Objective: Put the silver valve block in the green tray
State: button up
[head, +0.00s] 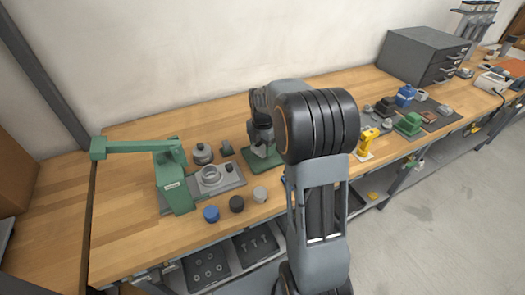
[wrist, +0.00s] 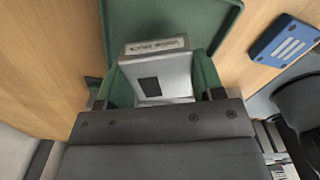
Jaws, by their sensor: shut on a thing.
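The silver valve block (wrist: 170,78), a pale metal box with a dark square and a lettered face, is between the jaws of my gripper (wrist: 158,92) in the wrist view. My gripper is shut on it. The green tray (wrist: 205,18) shows behind and beyond the block; whether the block touches it cannot be told. In the head view my gripper (head: 262,132) is over the bench, just left of my arm's large dark joint. A green surface (head: 258,162) shows below it, partly hidden. The block cannot be made out there.
A green press (head: 172,180) stands on the wooden bench at the left, beside a grey plate with round parts. A blue cap (head: 211,214) and other small caps lie in front. A yellow part (head: 367,142) and a grey drawer cabinet (head: 420,55) are to the right.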

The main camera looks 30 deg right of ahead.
aim_at(263, 151)
jog(key=shift+f, duration=1.3)
jog(key=shift+f, duration=0.1)
jog(key=shift+f, duration=0.1)
jog(key=o, duration=1)
jog(key=shift+o, duration=0.2)
